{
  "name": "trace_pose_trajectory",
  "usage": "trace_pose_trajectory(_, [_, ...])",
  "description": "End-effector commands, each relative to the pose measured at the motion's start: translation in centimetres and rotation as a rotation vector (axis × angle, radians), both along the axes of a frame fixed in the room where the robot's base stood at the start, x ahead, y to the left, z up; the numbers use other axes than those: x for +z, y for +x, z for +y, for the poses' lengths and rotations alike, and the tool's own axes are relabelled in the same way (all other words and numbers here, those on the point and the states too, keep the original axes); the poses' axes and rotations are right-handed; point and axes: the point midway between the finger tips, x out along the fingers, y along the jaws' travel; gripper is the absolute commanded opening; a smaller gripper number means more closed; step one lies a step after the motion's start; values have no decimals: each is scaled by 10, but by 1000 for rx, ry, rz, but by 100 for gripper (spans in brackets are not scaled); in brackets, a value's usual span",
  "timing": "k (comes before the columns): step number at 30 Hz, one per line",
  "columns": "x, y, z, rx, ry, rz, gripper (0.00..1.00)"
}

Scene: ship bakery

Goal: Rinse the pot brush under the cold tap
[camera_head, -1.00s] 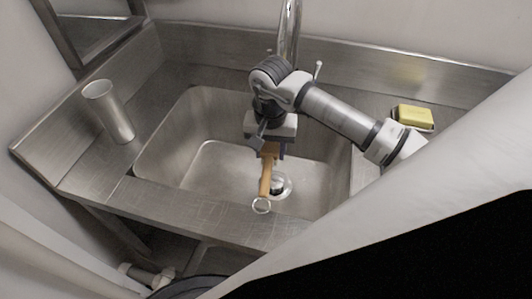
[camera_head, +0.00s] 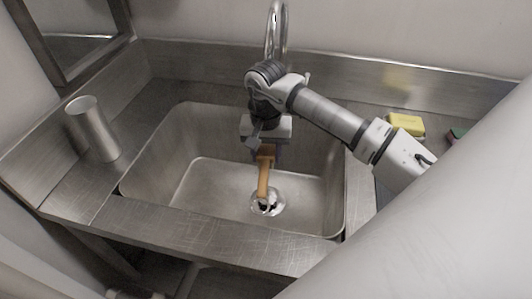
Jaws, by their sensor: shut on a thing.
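The pot brush (camera_head: 263,182) shows as a wooden handle with a metal ring at its lower end. My gripper (camera_head: 266,149) is shut on it and holds it inside the steel sink basin (camera_head: 205,185), above the drain. The handle hangs down, slightly tilted, with the ring in front of the drain (camera_head: 275,207). The brush's bristle end is not clear behind my gripper. The curved metal tap (camera_head: 277,28) stands behind my arm at the back of the sink; its lower part and outlet are hidden. I cannot make out any running water.
A tall metal cup (camera_head: 93,130) stands on the left side of the counter. A yellow sponge (camera_head: 407,125) lies on the right, with a dark green item (camera_head: 456,133) farther right. A large pale surface blocks the lower right. The left of the basin is free.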

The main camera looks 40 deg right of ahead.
Motion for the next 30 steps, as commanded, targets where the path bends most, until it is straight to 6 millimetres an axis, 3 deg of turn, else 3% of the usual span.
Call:
trace_pose_trajectory(5, [-1, -2, 3, 0, 0, 0, 13])
trace_pose_trajectory(30, [-1, -42, 56, 1, -1, 0, 13])
